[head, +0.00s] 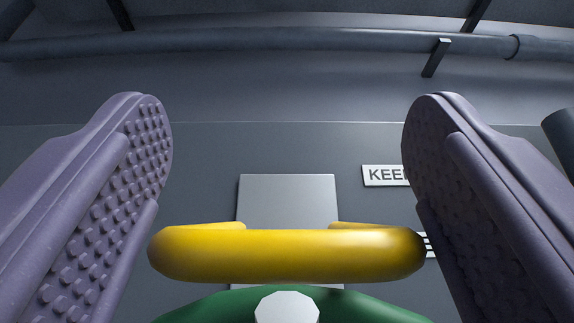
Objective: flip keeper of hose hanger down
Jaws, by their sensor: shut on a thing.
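A yellow bar-shaped loop, which looks like the keeper (287,256), lies across the lower middle of the head view. Its two short legs run back toward a light grey plate (288,200) on the wall. My gripper (287,150) has two purple studded fingers, one at each end of the bar. It is shut on the keeper across its width. A green rounded part (215,308) with a pale many-sided cap (287,307) shows below the keeper, cut off by the bottom edge. The rest of the hanger is hidden or out of view.
A white label (384,175) reading "KEE" is partly hidden behind the right finger, with another label (430,244) below it. A grey pipe (250,40) on brackets runs along the top. A dark cylinder (562,140) stands at the right edge.

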